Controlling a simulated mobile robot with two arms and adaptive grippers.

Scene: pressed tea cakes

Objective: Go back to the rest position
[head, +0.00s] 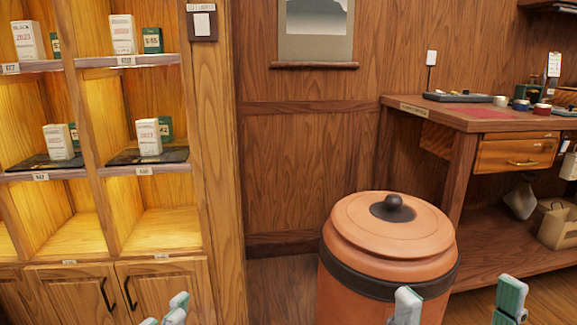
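My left gripper (167,312) shows only as grey and green fingertips at the bottom edge, in front of the shelf's lower cabinet doors. The tips are close together and mostly cut off, so I cannot tell if it is open or shut. My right gripper (458,303) is at the bottom right. Its two fingers stand wide apart with nothing seen between them. Its left finger overlaps the front of the large clay jar (393,235) in the picture; whether they touch I cannot tell. The rest of both arms is out of view.
A lit wooden shelf (222,150) with boxed tea cakes (148,137) on several ledges stands at left. The lidded jar stands in the middle right. A wooden desk (440,115) with a drawer and small items is behind it at right. Some bare floor (280,285) shows left of the jar.

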